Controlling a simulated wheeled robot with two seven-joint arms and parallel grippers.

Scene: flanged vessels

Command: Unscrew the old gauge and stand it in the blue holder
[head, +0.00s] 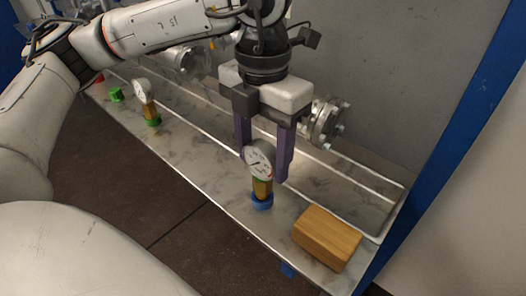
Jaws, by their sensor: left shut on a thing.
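A gauge (259,158) with a round white dial and a brass stem is upright at the blue holder (262,203) on the metal shelf. The stem's lower end meets the holder; I cannot tell how deep it sits. My left gripper (263,165) points down from above with its purple fingers on either side of the gauge head, shut on it. A second white-dial gauge (143,90) stands upright in a green holder (153,122) farther left. My right gripper is not in view.
A wooden block (327,238) lies at the right end of the shelf (205,165). A bolted flange (325,121) sticks out behind my gripper, and another (188,60) farther left. A green cap-like piece (116,94) stands at the left. The shelf between the holders is clear.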

